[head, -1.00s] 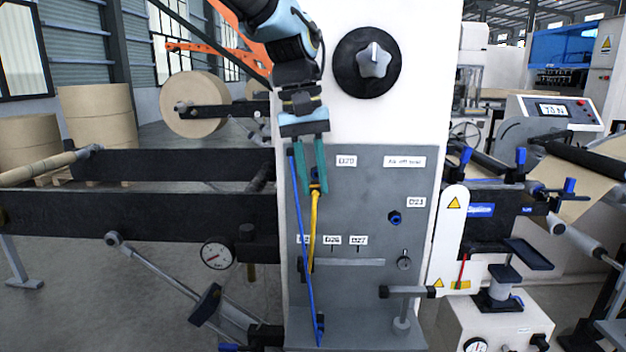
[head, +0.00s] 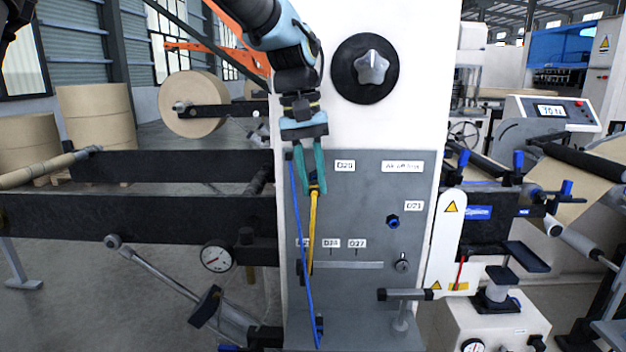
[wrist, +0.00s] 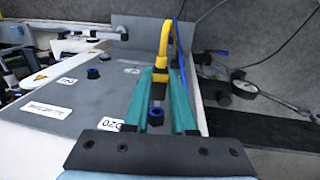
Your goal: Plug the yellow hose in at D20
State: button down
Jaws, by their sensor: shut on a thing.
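My gripper (head: 314,190) has teal fingers pointing down in front of the grey panel (head: 365,300), shut on the top end of the yellow hose (head: 313,230). The hose hangs down along the panel. In the wrist view, the hose (wrist: 165,42) bends over and its end sits between the fingertips (wrist: 158,76). The D20 label (head: 345,166) is right of my fingers in the head view. A blue fitting (wrist: 155,117) beside the D20 label (wrist: 110,124) shows between my fingers in the wrist view. The hose end looks apart from it.
A blue hose (head: 301,240) hangs just left of the yellow one. Another blue fitting (head: 392,221) projects near the D21 label (head: 413,206). A handle (head: 405,295) sticks out low on the panel.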

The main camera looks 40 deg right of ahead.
jog(key=shift+w+d+p, duration=0.65)
jog(key=shift+w+p, duration=0.15)
jog(key=shift+p, duration=0.5)
dwell(2.0)
jog(key=c, duration=0.7)
grip_release()
jog(key=shift+o, duration=0.2)
notch_tip(320, 180, up, 11)
jog(key=w+a+b, duration=0.1)
jog(key=b, duration=0.1)
jog(key=w+a+f+n+t, duration=0.1)
jog(key=w+a+f, duration=0.35)
jog(key=a, duration=0.25)
jog(key=w+a+f+n, duration=0.1)
jog(key=w+a+f, duration=0.2)
jog(key=a+f, duration=0.3)
jog(key=w+a+f+n+t, duration=0.15)
jog(key=w+a+f, duration=0.25)
jog(key=a, duration=0.4)
jog(key=s+a+f+n, duration=0.1)
jog(key=s+a+f, duration=0.1)
jog(key=a, duration=0.5)
jog(key=s+a+f+n, duration=0.1)
jog(key=s+a+f, duration=0.1)
jog(key=a+f, duration=0.3)
jog(key=s+a+f+n+y, duration=0.1)
jog(key=a+f, duration=0.3)
jog(key=a, duration=0.5)
jog(key=shift+s+a, duration=0.2)
jog(key=shift+s, duration=0.7)
